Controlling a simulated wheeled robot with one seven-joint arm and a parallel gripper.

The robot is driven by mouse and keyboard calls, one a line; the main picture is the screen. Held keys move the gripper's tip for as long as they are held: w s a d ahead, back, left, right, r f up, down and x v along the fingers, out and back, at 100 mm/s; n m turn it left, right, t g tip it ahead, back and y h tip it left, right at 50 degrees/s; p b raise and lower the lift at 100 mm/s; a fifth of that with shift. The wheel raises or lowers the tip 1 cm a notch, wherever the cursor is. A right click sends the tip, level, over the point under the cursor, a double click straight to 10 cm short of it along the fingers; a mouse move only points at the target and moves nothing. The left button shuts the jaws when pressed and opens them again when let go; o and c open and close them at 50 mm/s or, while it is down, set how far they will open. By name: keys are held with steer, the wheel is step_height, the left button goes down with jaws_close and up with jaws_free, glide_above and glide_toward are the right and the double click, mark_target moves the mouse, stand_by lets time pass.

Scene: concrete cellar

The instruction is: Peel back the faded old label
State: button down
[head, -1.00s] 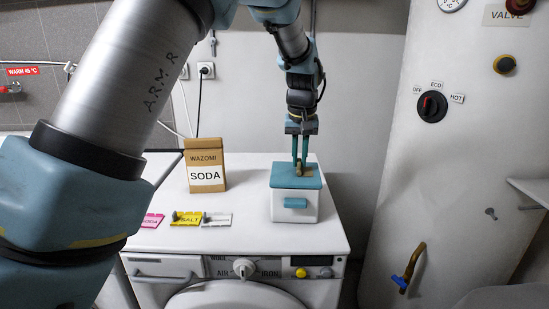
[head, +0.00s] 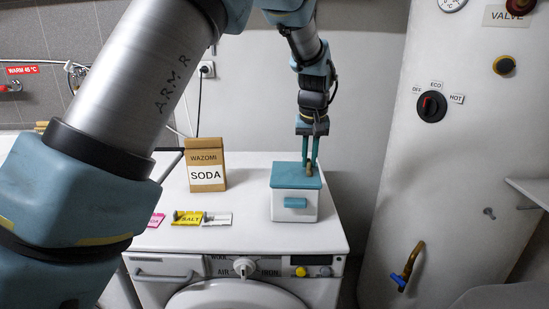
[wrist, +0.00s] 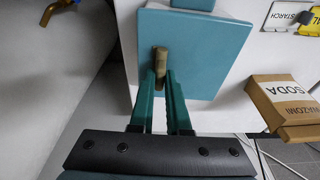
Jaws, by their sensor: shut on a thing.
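A white box with a teal lid (head: 285,178) stands on the white machine top. The faded old label (wrist: 160,64) shows as a narrow tan-brown roll on the lid in the wrist view; it also shows as a small brown piece (head: 310,171) in the head view. My gripper (wrist: 162,76) points down at the lid, its two green fingers close together and shut on the curled label. In the head view my gripper (head: 309,164) is over the right part of the lid. I cannot tell whether the label's far edge still sticks to the lid.
A brown SODA carton (head: 206,165) stands left of the box. Pink (head: 156,220), yellow SALT (head: 188,217) and white STARCH (wrist: 289,17) labels lie along the front left. A tall white tank (head: 450,160) stands at the right. Machine top (head: 248,240) is clear in front.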

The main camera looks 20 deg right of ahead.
steer(key=shift+s+d+p, duration=0.3)
steer(key=shift+d+p, duration=0.05)
steer(key=shift+d, duration=0.15)
stand_by(0.3)
steer(key=c, duration=0.7)
jaws_free()
steer(key=shift+r+p, duration=2.65)
steer(key=shift+r, duration=0.85)
steer(key=shift+a, duration=0.1)
